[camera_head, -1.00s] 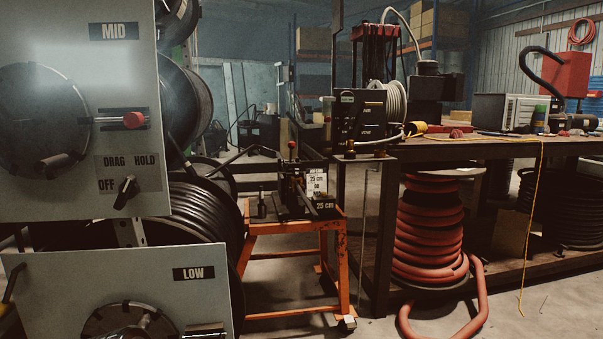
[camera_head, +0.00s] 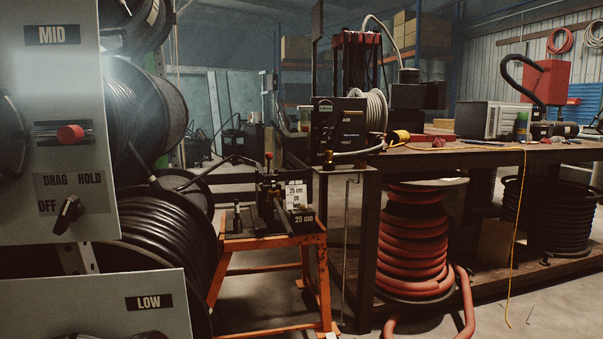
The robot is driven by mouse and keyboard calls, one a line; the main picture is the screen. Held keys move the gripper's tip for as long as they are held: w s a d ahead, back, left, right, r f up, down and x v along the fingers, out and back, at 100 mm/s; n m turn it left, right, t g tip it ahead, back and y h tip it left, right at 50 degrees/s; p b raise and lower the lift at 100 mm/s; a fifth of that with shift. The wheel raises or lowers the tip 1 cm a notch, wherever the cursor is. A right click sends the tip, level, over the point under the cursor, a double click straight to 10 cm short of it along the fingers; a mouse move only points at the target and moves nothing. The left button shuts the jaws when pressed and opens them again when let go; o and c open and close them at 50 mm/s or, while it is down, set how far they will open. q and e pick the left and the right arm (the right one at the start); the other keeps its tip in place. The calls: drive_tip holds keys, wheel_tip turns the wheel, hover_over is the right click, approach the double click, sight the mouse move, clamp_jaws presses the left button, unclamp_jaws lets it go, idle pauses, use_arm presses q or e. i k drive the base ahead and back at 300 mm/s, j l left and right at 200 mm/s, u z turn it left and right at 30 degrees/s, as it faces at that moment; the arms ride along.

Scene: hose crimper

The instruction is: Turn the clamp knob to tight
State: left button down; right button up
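No knob labelled as a clamp can be made out. A small dark cutting or clamping fixture (camera_head: 268,205) stands on an orange stand (camera_head: 262,243) left of the middle. It has an upright lever with a red tip (camera_head: 268,156) and plates marked "25 cm". A black rotary knob (camera_head: 68,213) sits on the left grey panel, by the labels OFF, DRAG and HOLD; its exact setting is hard to read. A red knob (camera_head: 70,133) sits above it on a slotted plate. Neither of my grippers is in view.
Grey panels marked MID (camera_head: 53,60) and LOW (camera_head: 120,303), with black hose reels behind, fill the left. A workbench (camera_head: 455,158) runs along the right, with a black AIR/VENT box (camera_head: 335,130) on it and a red hose coil (camera_head: 412,243) below. Some floor shows between.

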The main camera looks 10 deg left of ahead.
sight(269, 178)
drive_tip(key=i+l+z, duration=0.3)
drive_tip(key=i, duration=0.25)
drive_tip(key=i+l+z, duration=0.1)
drive_tip(key=i+z, duration=0.25)
drive_tip(key=i, duration=0.25)
